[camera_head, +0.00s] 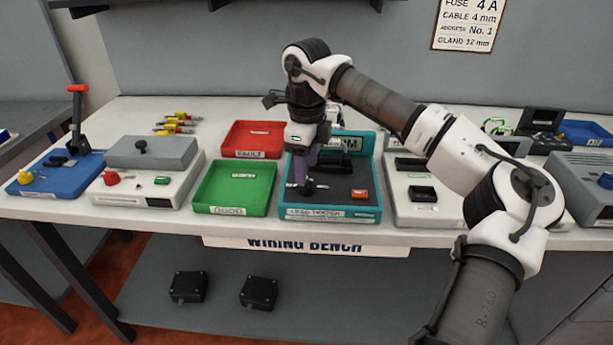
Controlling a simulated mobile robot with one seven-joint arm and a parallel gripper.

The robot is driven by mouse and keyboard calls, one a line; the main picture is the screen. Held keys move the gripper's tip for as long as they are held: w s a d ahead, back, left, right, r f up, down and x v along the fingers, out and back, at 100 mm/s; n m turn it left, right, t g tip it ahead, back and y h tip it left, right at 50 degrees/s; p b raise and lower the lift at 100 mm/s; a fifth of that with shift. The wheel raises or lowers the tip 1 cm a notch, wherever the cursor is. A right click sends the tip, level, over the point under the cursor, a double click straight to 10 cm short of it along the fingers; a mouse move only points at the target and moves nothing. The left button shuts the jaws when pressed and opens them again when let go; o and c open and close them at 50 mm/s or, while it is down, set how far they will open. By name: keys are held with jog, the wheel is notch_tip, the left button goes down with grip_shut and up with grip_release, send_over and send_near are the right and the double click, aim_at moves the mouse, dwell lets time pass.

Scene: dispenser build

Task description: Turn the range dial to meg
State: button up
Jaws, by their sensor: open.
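The teal tester (330,214) sits at the front middle of the bench, with a dark top panel and a label on its front edge. A small dark knob, which looks like the range dial (309,188), is on the left part of that panel. My gripper (303,181) points down over it with purple fingers, open, at or just around the knob. I cannot tell whether the fingers touch it. The gripper and wrist hide part of the panel, and the dial's marks and pointer are too small to read. An orange-red button (360,194) is to the right.
A green tray (235,208) and a red tray (253,139) stand just left of the tester. A white unit (425,213) stands close on the right, under my arm. A grey-and-white unit (150,190) and blue base (65,180) are further left.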

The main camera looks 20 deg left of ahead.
aim_at(307, 186)
jog(key=shift+f, duration=2.2)
jog(key=shift+c, duration=0.3)
jog(key=c, duration=0.9)
jog(key=shift+m, duration=0.3)
jog(key=m+b, duration=0.1)
jog(key=m, duration=0.1)
jog(key=shift+m+b, duration=0.3)
jog(key=shift+m, duration=0.1)
jog(key=m+b, duration=0.1)
jog(key=m, duration=0.1)
jog(key=shift+m, duration=0.4)
jog(key=m+b, duration=0.2)
jog(key=m, duration=0.3)
jog(key=shift+m, duration=0.3)
